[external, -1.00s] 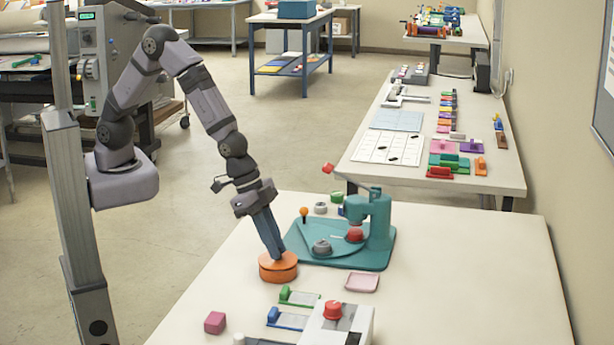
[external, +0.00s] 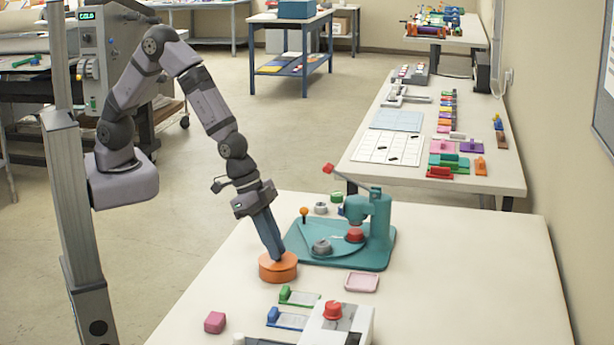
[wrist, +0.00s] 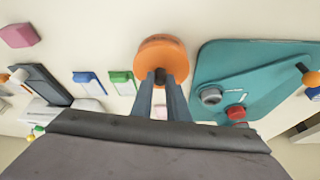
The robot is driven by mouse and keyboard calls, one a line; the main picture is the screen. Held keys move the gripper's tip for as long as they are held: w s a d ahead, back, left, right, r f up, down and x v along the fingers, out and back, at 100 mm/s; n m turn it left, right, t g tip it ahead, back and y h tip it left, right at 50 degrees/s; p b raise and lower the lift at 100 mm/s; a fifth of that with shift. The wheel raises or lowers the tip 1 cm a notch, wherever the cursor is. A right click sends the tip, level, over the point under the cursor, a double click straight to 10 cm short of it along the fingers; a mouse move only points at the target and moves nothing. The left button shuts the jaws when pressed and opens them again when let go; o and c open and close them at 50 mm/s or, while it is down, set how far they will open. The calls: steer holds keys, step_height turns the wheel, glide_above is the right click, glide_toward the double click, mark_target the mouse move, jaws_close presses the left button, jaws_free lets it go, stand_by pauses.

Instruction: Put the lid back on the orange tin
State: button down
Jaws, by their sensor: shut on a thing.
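The orange tin (external: 278,273) stands on the near table, left of the teal press. Its orange lid (wrist: 160,52) shows from above in the wrist view, with a small dark knob (wrist: 160,76) at its near side. My gripper (external: 277,257) points down at the lid, and its two blue-grey fingers (wrist: 160,88) are shut on the knob. The lid looks level and on top of the tin, with no clear gap. I cannot tell whether it is fully seated. The lid hides the tin's inside.
The teal press (external: 370,225) and its base stand close on the right. A pink tray (external: 361,282), green and blue holders (external: 288,318) and a white-grey device (external: 337,325) lie nearer the front. A pink block (external: 215,322) is at front left. Table between is clear.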

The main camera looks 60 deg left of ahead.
steer(key=shift+f, duration=0.1)
stand_by(0.8)
steer(key=c, duration=1.2)
jaws_free()
steer(key=shift+o, duration=0.2)
steer(key=shift+r+p, duration=2.75)
steer(key=shift+r, duration=0.8)
jaws_close()
steer(key=shift+f+b, duration=0.3)
steer(key=shift+f, duration=0.1)
